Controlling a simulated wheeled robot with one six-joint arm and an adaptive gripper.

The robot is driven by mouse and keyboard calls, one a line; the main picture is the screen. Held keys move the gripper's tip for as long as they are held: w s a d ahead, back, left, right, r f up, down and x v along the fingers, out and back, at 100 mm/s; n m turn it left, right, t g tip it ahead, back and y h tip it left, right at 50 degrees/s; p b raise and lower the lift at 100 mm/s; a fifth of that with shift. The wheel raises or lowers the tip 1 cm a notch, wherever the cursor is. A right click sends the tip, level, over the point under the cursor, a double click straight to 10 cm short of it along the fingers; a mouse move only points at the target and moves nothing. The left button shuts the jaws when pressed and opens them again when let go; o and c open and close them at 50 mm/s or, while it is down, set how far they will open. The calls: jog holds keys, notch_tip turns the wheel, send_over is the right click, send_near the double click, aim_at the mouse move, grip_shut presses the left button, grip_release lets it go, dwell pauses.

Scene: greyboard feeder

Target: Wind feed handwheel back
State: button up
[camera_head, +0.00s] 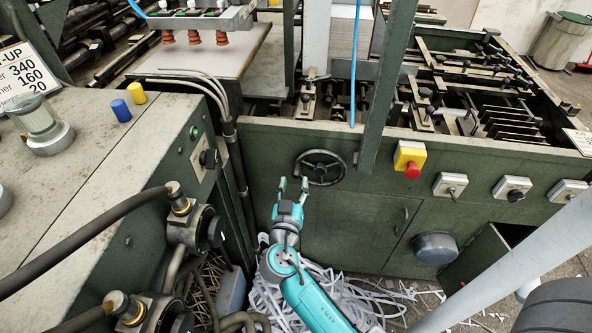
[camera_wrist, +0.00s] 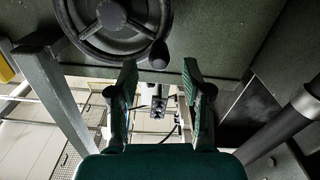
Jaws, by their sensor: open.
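The feed handwheel (camera_head: 320,168) is a dark spoked wheel on the green machine's front panel. In the wrist view the handwheel (camera_wrist: 112,16) fills the upper left, partly cut off by the top edge. A dark rounded handle knob (camera_wrist: 158,54) stands at its rim. My gripper (camera_head: 293,184) is just below and left of the wheel in the head view, its two fingers apart and empty. In the wrist view the gripper (camera_wrist: 159,72) has the knob between and just above its fingertips. I cannot tell whether a fingertip touches it.
A yellow box with a red stop button (camera_head: 411,168) and several switch boxes sit right of the wheel. A green post (camera_head: 385,85) stands above right. Hoses and the cabinet (camera_head: 95,150) crowd the left. Paper strips (camera_head: 265,300) lie below my arm.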

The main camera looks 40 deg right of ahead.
aim_at(297, 170)
jog(key=shift+x, duration=3.05)
grip_shut()
